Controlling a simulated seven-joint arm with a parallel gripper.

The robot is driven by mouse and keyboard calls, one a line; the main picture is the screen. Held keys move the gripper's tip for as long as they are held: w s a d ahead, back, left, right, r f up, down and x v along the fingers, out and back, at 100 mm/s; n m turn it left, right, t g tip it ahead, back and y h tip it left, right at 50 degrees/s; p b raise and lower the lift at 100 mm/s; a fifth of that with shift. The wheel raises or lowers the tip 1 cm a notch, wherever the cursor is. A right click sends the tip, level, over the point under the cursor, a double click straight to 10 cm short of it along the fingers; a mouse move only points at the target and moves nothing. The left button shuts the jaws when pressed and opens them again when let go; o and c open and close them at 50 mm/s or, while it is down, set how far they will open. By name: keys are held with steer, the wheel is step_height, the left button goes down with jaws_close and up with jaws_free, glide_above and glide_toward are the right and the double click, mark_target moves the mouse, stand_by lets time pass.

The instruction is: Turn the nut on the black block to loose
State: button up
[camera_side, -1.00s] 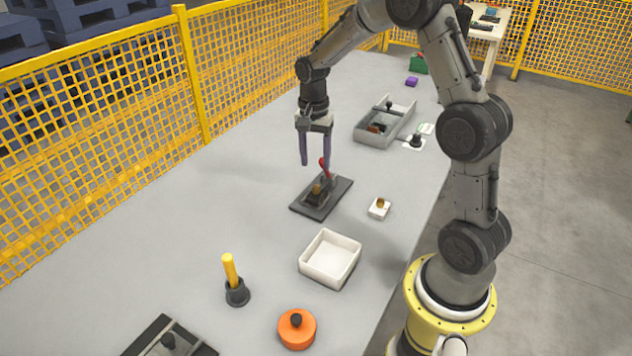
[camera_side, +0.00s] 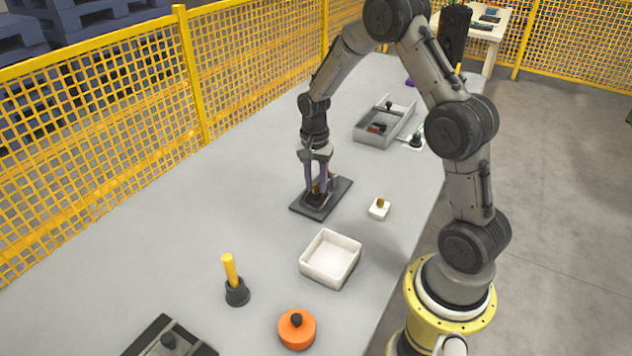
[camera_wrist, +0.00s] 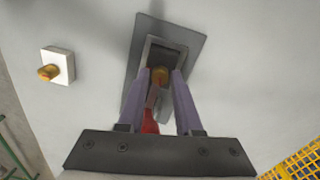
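The black block (camera_wrist: 176,50) sits on a dark base plate (camera_side: 338,190), which lies on the grey table. The fingers look apart, with a narrow gap visible beside the nut; firm contact is not visible. A red handle (camera_wrist: 150,122) shows between the fingers. In the side view the fingers mostly hide the nut and block.
A small white block with a brass piece (camera_side: 379,208) stands to the right. A white open tray (camera_side: 331,258), an orange round part (camera_side: 297,328) and a yellow peg in a black holder (camera_side: 230,270) are nearer. The table's left side is clear.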

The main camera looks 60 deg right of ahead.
mark_target(315, 187)
jaws_close()
steer(key=shift+n, duration=2.8)
steer(key=shift+o, duration=2.4)
jaws_free()
step_height(315, 187, up, 14)
steer(key=shift+w, duration=0.15)
